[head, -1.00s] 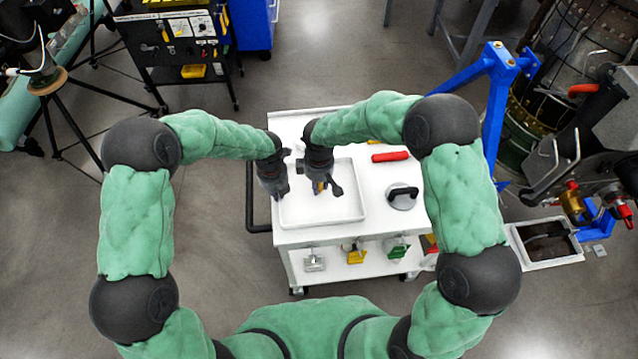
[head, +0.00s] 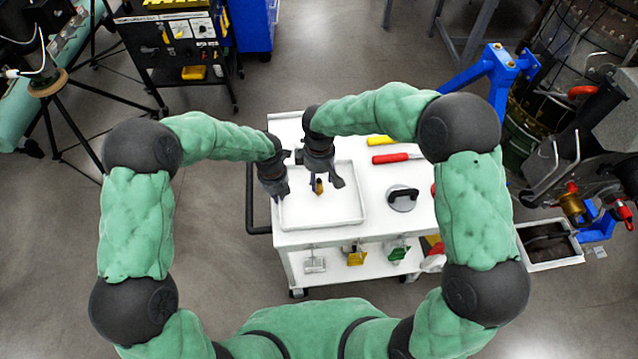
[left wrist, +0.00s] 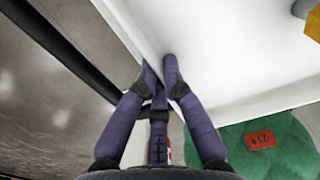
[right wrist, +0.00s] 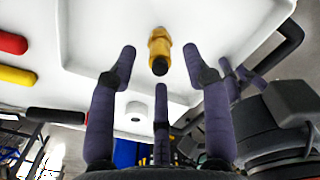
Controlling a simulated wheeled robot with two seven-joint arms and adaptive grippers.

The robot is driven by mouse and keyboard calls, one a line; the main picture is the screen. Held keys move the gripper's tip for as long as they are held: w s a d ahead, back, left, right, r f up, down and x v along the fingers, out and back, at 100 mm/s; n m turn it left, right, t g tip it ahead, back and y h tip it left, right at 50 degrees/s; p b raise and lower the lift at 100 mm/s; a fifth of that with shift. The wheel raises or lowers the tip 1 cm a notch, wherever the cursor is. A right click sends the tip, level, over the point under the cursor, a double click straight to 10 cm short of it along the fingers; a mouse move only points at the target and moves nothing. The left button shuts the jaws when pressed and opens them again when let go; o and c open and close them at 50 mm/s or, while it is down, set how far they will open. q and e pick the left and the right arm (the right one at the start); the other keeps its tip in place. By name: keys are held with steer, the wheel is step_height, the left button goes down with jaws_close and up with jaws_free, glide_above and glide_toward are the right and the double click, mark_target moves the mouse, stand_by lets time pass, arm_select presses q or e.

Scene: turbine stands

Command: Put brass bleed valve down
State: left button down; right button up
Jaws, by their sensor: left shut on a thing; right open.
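The brass bleed valve (head: 319,187), a small brass fitting with a dark end, is in the white tray (head: 350,219) on the cart. My right gripper (head: 325,182) is open just above and around it. In the right wrist view the valve (right wrist: 159,45) shows between the spread fingertips (right wrist: 159,60), clear of both. My left gripper (head: 274,192) is at the tray's left side. In the left wrist view its fingers (left wrist: 161,72) are shut on the tray's rim. A yellow part at that view's top right corner may be the valve.
Right of the tray on the white cart top (head: 380,230) lie a red-handled tool (head: 391,158), a yellow-handled tool (head: 380,141) and a round piece with a black handle (head: 403,196). The lower shelf holds several coloured parts. A blue frame (head: 492,75) stands at the right.

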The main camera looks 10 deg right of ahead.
step_height(320, 180, up, 7)
stand_by(0.3)
arm_select(q)
steer(key=c, duration=1.3)
jaws_free()
steer(key=shift+r, duration=0.1)
step_height(320, 180, up, 12)
